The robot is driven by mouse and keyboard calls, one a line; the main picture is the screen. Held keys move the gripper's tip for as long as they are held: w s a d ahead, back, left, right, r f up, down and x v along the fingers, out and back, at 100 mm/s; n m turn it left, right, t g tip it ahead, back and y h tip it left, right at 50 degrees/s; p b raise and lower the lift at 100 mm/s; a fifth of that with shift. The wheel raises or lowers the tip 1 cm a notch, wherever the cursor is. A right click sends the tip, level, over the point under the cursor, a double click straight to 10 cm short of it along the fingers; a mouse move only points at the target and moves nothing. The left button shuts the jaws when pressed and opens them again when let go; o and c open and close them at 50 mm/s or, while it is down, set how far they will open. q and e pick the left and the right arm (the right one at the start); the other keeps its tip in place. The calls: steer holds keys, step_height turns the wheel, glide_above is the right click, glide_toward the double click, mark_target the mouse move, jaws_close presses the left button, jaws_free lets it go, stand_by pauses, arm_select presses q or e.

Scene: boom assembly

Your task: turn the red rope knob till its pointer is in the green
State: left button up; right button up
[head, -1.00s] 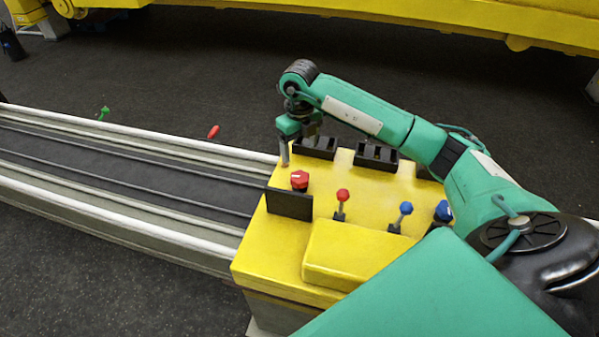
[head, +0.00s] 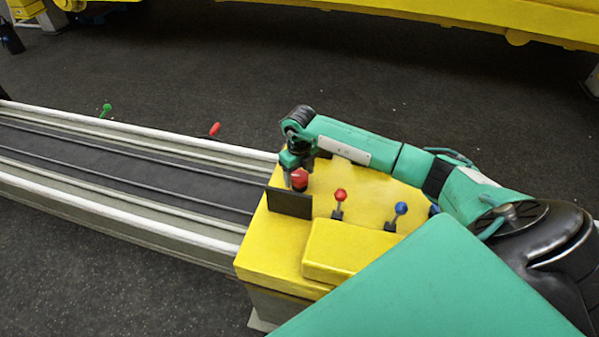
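The red rope knob (head: 299,179) sits at the left rear of the yellow console (head: 265,241), just behind a dark upright plate (head: 289,203). My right gripper (head: 297,172) points down at the knob, with its fingers right at it. One finger shows along the knob's left side; the other is mostly hidden. I cannot tell whether the fingers touch the knob or are closed on it. The pointer and any green zone are not visible from here; the plate's face towards me looks plain dark. My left gripper is not in view.
A red-topped lever (head: 340,195) and a blue-topped lever (head: 401,208) stand right of the knob. Another blue knob (head: 434,210) is partly hidden by my arm. A long rail track (head: 130,190) runs left, with green (head: 105,110) and red (head: 215,129) pieces at its far side.

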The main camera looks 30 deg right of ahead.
mark_target(299, 176)
steer(key=c, duration=0.7)
steer(key=shift+f+m+b, duration=0.15)
steer(key=shift+m+b, duration=0.65)
steer(key=shift+r+m+b, duration=0.2)
steer(key=shift+m+b, duration=0.45)
steer(key=shift+m, duration=0.65)
steer(key=o, duration=1)
steer(key=shift+c, duration=0.2)
step_height(299, 176, up, 14)
steer(key=b, duration=0.5)
